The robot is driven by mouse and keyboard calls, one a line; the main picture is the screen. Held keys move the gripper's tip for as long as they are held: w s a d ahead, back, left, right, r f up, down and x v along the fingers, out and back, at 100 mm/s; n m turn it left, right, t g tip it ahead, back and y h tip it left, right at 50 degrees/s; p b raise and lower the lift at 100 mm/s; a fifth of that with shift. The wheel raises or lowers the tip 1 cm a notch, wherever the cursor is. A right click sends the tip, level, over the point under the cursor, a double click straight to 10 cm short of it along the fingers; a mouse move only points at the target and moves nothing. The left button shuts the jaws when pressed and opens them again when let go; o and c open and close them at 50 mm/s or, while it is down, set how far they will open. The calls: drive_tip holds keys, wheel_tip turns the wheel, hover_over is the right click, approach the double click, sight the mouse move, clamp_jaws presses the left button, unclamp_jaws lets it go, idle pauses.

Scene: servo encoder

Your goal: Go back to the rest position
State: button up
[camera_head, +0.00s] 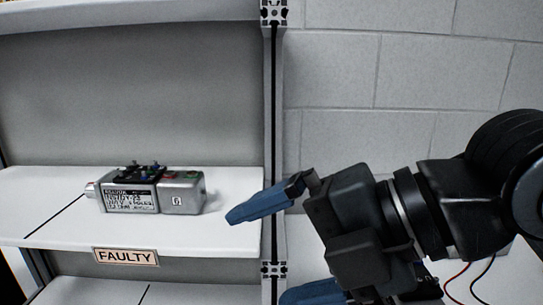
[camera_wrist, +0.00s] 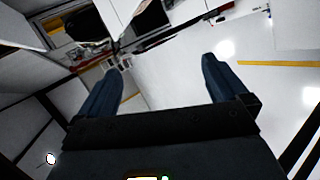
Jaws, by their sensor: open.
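My gripper (camera_head: 268,252) reaches in from the right in the head view, with blue fingers pointing left toward the shelf. The upper finger is in front of the shelf's upright post; the lower finger is partly cut off by the bottom edge. In the wrist view my gripper (camera_wrist: 162,80) shows two blue fingers spread wide with nothing between them. A silver servo encoder (camera_head: 155,190) with a printed label lies on the shelf board, left of my gripper and apart from it.
The white shelf board (camera_head: 60,222) carries a "FAULTY" label (camera_head: 126,257) on its front edge. A metal post (camera_head: 270,140) bounds the shelf on the right. Red and black wires (camera_head: 468,280) lie at lower right. The wrist view shows floor with yellow lines (camera_wrist: 275,64).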

drive_tip(key=w+a+r+m+t+y, duration=0.25)
drive_tip(key=r+m+t+y, duration=0.35)
drive_tip(key=m, duration=0.5)
drive_tip(key=s+d+f+m+t+h, duration=0.2)
drive_tip(key=d+f+m+t+h, duration=0.9)
drive_tip(key=m, duration=0.6)
drive_tip(key=s+d+f+m+g+h, duration=0.2)
drive_tip(key=s+f+h, duration=0.1)
drive_tip(key=s+f, duration=0.35)
drive_tip(key=s+d+f+m+g+h, duration=0.1)
drive_tip(key=s+d+f+m+h, duration=0.15)
drive_tip(key=s+f, duration=0.35)
drive_tip(key=s+d+f+g, duration=0.1)
drive_tip(key=s+d+f, duration=0.1)
drive_tip(key=s, duration=0.6)
drive_tip(key=s+d+f+g, duration=0.1)
drive_tip(key=s+d+f, duration=0.1)
drive_tip(key=s+d, duration=0.3)
drive_tip(key=s+n, duration=0.1)
drive_tip(key=s, duration=0.1)
drive_tip(key=shift+s+d+g, duration=0.3)
drive_tip(key=shift+s+g, duration=0.1)
